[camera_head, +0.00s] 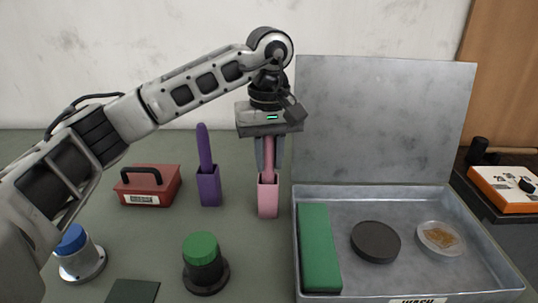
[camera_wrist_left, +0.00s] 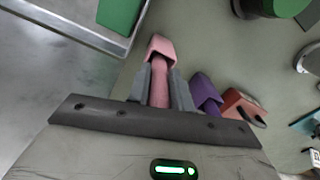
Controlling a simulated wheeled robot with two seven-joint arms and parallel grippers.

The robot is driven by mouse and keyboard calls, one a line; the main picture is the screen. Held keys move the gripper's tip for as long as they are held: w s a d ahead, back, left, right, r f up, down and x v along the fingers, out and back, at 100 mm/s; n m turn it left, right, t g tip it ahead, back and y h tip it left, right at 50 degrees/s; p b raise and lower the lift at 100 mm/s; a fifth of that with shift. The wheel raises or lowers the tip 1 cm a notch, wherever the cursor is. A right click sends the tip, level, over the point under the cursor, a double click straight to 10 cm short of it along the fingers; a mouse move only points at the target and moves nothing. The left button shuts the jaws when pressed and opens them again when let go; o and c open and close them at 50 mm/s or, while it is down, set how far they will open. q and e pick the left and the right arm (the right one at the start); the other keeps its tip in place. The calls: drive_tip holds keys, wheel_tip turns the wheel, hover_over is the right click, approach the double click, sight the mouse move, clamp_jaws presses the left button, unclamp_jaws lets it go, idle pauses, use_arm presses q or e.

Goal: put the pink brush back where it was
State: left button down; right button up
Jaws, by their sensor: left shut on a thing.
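The pink brush (camera_head: 268,153) is upright, with its lower end in the pink holder (camera_head: 268,200) on the table. My left gripper (camera_head: 269,163) is above the holder, shut on the brush's handle. In the left wrist view the brush (camera_wrist_left: 160,85) lies between the two fingers of the gripper (camera_wrist_left: 160,82) and runs into the pink holder (camera_wrist_left: 161,48). Whether the brush rests on the holder's bottom is hidden. My right gripper is in neither view.
A purple brush in a purple holder (camera_head: 209,188) stands close on the left, beside a red box (camera_head: 150,186). An open metal case (camera_head: 470,255) is close on the right. A green-topped button (camera_head: 203,260) and a blue-topped button (camera_head: 78,255) stand in front.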

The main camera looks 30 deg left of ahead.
use_arm(q)
drive_tip(key=c, duration=1.3)
unclamp_jaws()
drive_tip(key=shift+o, duration=0.2)
wheel_tip(320, 180, up, 12)
drive_tip(key=shift+r+p, duration=0.1)
drive_tip(key=shift+p, duration=1.05)
